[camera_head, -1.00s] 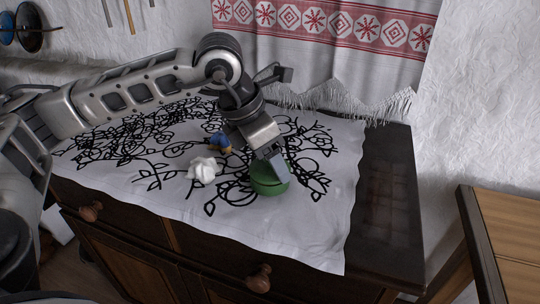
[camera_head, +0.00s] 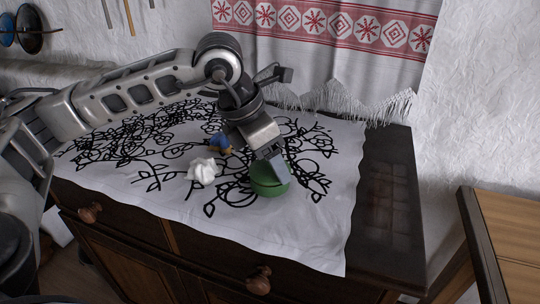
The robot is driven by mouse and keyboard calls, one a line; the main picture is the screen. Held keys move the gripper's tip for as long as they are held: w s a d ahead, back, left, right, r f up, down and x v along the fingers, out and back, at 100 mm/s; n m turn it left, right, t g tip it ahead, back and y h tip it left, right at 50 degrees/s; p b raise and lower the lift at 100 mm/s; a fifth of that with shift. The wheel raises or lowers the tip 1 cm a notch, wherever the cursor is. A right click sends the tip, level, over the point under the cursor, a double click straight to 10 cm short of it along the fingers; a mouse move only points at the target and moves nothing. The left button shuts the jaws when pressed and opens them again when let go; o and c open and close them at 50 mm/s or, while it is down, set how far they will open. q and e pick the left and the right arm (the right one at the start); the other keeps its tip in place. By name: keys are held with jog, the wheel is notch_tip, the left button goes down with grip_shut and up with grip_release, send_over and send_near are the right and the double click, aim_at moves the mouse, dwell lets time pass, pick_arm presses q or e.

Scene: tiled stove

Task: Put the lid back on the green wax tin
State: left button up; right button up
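A round green wax tin (camera_head: 268,186) stands on the white patterned cloth (camera_head: 280,235) on top of the dark cabinet. My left gripper (camera_head: 277,168) comes down from above with its fingers at the tin's top. I cannot tell whether the fingers are shut on the lid, on the tin, or only beside it. I cannot tell the lid apart from the tin in this view. My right gripper is not in view.
A crumpled white cloth (camera_head: 202,171) and a small blue and brown object (camera_head: 220,142) lie left of the tin. The cabinet top (camera_head: 390,205) is bare at the right. A wooden table (camera_head: 510,230) stands further right. A red and white curtain (camera_head: 330,45) hangs behind.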

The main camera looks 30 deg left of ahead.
pick_arm(q)
jog(key=shift+f+b, duration=0.2)
jog(key=shift+b, duration=0.15)
dwell(0.7)
dwell(0.5)
jog(key=o, duration=1.2)
jog(key=shift+c, duration=0.2)
